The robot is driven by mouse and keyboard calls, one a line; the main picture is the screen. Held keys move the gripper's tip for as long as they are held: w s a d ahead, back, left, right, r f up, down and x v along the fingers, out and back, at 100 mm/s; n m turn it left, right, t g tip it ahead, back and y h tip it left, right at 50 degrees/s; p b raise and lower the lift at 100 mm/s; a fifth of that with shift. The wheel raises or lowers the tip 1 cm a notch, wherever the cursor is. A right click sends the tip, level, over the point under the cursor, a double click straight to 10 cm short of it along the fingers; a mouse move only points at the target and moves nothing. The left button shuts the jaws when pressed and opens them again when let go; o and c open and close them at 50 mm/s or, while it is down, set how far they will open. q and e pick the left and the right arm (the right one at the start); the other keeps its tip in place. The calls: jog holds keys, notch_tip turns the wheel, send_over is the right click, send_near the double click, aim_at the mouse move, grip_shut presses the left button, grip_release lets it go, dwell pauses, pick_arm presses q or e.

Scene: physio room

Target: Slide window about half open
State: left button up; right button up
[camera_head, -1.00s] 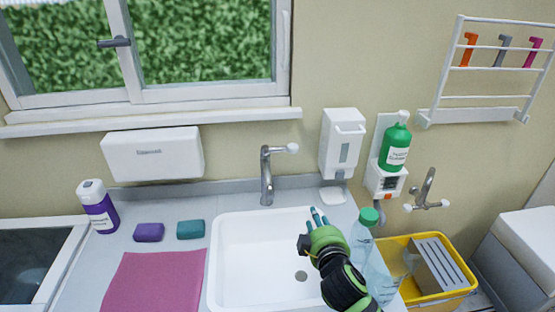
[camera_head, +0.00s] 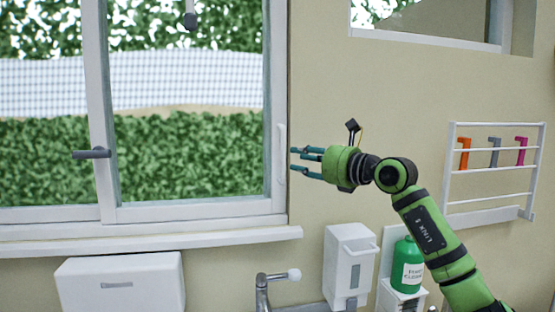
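The window (camera_head: 190,212) fills the left and middle of the view, with a white frame and two glass panes. A white upright stile (camera_head: 98,115) divides the panes. A dark grey lever handle (camera_head: 91,153) sits on this stile. A pale upright pull (camera_head: 281,155) shows at the right edge of the right pane. My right gripper (camera_head: 299,162) points left, just right of this pull in the picture, with its teal fingers spread and nothing between them. I cannot tell whether a fingertip touches the frame. My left gripper is out of view.
Below the sill (camera_head: 150,241) are a white wall box (camera_head: 120,285), a tap (camera_head: 264,290), a white dispenser (camera_head: 349,265) and a green bottle (camera_head: 407,265). A white wall rack (camera_head: 495,172) hangs at right.

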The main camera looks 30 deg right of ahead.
aim_at(283, 156)
jog(key=p+x, duration=0.3)
jog(key=x, duration=0.3)
jog(key=shift+s+a+r, duration=0.1)
jog(key=shift+a+r, duration=0.05)
jog(key=shift+a, duration=0.05)
jog(key=shift+w+a+p, duration=0.1)
jog(key=shift+w+p, duration=0.2)
jog(key=shift+s, duration=0.1)
grip_shut()
